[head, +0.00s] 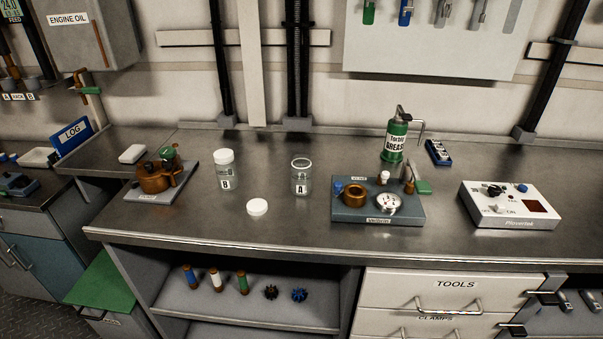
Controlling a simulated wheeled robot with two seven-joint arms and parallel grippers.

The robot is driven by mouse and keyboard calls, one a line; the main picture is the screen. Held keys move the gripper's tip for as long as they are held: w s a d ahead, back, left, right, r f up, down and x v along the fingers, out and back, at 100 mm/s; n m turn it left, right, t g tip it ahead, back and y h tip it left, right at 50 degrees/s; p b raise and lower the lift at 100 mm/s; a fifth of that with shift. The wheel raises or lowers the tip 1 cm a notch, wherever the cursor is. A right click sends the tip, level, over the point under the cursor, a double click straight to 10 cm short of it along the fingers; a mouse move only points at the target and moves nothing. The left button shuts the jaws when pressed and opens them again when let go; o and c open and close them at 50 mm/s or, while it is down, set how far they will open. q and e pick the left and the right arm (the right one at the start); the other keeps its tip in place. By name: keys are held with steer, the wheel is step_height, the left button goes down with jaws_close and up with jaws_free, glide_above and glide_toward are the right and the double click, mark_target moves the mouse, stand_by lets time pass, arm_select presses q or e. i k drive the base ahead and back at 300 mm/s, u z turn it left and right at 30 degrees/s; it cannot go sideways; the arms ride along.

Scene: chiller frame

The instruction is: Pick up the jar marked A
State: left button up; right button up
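The jar marked A (301,178) stands upright on the metal worktop, near the middle of the head view. It is clear glass with no lid on it, and its white label faces me. The jar marked B (226,170) stands to its left with a white lid on. A loose white lid (257,207) lies flat on the worktop, in front of and between the two jars. Neither of my grippers shows in the head view.
A grey tray (345,215) with brass and metal parts sits close to the right of jar A. A green grease can (394,140) stands behind it. A white control box (512,222) is at right. A copper device (155,177) is at left. The worktop's front edge (200,244) is clear.

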mark_target(300, 168)
steer(key=k, duration=1.2)
steer(key=u, duration=0.8)
steer(key=i, duration=1.65)
steer(key=z, duration=0.4)
